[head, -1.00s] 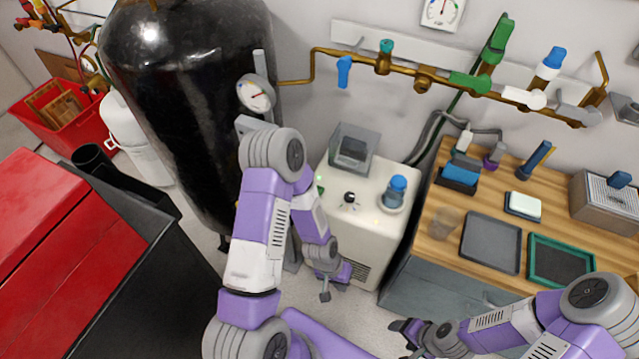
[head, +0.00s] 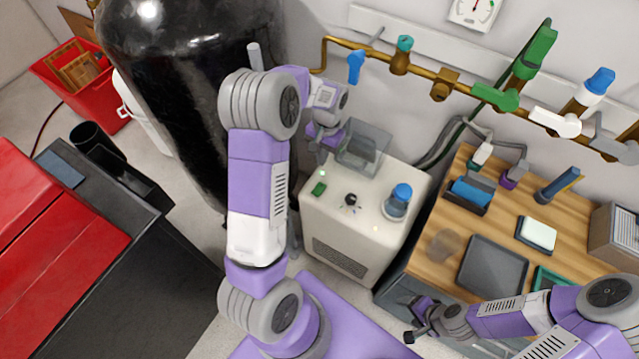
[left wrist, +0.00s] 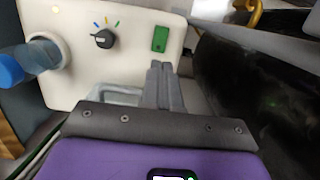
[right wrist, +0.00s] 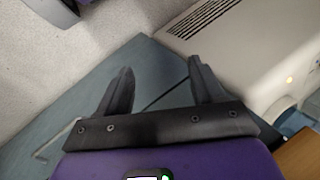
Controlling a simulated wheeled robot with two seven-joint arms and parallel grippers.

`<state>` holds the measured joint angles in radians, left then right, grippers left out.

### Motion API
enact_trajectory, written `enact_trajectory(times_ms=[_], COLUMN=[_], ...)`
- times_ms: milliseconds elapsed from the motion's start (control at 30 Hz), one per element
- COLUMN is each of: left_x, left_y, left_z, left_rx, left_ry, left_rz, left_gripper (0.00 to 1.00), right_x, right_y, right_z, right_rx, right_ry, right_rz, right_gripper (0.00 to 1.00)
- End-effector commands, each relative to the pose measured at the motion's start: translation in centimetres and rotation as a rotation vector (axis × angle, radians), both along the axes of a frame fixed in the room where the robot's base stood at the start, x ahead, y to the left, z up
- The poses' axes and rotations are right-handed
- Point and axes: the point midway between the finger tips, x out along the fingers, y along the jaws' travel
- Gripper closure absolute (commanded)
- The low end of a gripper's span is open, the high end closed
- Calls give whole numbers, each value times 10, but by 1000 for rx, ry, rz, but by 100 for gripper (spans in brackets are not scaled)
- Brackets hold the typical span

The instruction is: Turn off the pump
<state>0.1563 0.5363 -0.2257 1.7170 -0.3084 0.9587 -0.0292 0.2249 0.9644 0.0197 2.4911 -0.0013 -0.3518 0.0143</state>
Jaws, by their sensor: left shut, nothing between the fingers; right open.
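The pump is a cream-white box (head: 335,215) on the floor, with a green rocker switch (head: 319,189), a black knob (head: 350,202) and a blue-capped bottle (head: 397,200) on its top. In the left wrist view the green switch (left wrist: 160,39) lies just beyond the fingertips, and the knob (left wrist: 103,39) is to its left with coloured marks. My left gripper (left wrist: 160,68) is shut and empty, close to the switch; whether it touches the panel is unclear. In the head view it (head: 318,160) is above the switch corner. My right gripper (right wrist: 158,68) is open and empty, low beside the bench.
A black tank (head: 185,100) stands left of the pump. A grey transparent box (head: 364,150) sits at the pump's back. Brass piping with valves (head: 440,85) runs along the wall. A wooden bench (head: 440,215) with trays is at the right, a red-topped cabinet (head: 50,250) at the left.

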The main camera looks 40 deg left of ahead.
Motion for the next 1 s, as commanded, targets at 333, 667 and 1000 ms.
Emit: enact_trajectory(times_ms=[333, 667, 1000], left_x=[-7, -17, -22], left_y=[-1, -2, -3], left_z=[-42, -110, -139], left_rx=[-3, -1, -2], left_ry=[5, 2, 0], left_rz=[0, 0, 1], left_gripper=[100, 100, 100], right_x=[0, 0, 0], right_y=[0, 0, 0], right_z=[-13, -34, -43], right_rx=[0, 0, 0], right_ry=[-1, -1, -1], right_rz=[0, 0, 0], right_gripper=[33, 33, 33])
